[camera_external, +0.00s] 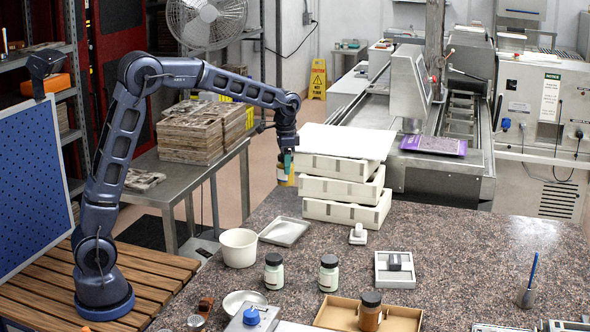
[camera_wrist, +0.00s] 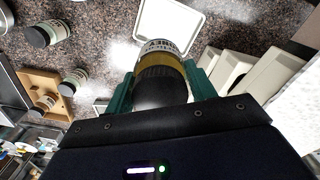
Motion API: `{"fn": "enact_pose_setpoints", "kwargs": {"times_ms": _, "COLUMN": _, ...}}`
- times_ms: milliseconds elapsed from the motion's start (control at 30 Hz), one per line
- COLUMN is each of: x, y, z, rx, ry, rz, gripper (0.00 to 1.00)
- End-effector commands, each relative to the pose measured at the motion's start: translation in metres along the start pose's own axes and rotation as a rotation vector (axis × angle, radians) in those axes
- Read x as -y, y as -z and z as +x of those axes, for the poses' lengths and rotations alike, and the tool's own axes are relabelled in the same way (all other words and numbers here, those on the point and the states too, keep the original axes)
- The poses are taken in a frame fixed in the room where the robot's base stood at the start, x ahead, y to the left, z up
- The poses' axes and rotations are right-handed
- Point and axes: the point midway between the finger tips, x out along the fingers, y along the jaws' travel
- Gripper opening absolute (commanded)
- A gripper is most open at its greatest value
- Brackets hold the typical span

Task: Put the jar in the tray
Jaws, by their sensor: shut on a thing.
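My gripper (camera_external: 287,158) is shut on a jar (camera_external: 286,178) with a yellow body and pale label, held in the air beside the stacked white boxes. In the wrist view the jar (camera_wrist: 160,55) shows its black lid towards me, between the green fingers of my gripper (camera_wrist: 162,72). The tray (camera_external: 286,231) is a shallow pale rectangle lying empty on the speckled counter, below the held jar in the picture. It also shows in the wrist view (camera_wrist: 168,18), beyond the jar's base and partly hidden by it. The jar is apart from the tray.
A stack of white boxes (camera_external: 340,190) stands close to the right of the held jar. A white tub (camera_external: 238,248) stands left of the tray.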

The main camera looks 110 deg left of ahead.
Motion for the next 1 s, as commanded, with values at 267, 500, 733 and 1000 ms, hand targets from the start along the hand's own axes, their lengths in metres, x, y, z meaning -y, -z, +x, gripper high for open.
{"fn": "enact_pose_setpoints", "kwargs": {"times_ms": 267, "x": 0.025, "y": -0.002, "z": 0.015, "rx": 0.003, "ry": 0.000, "rz": 0.005, "gripper": 0.25}}
{"fn": "enact_pose_setpoints", "kwargs": {"times_ms": 500, "x": 0.024, "y": -0.002, "z": 0.067, "rx": 0.004, "ry": -0.001, "rz": 0.005, "gripper": 0.25}}
{"fn": "enact_pose_setpoints", "kwargs": {"times_ms": 733, "x": 0.024, "y": -0.002, "z": 0.117, "rx": 0.004, "ry": -0.001, "rz": 0.004, "gripper": 0.25}}
{"fn": "enact_pose_setpoints", "kwargs": {"times_ms": 1000, "x": 0.024, "y": -0.002, "z": 0.154, "rx": 0.002, "ry": 0.000, "rz": 0.004, "gripper": 0.25}}
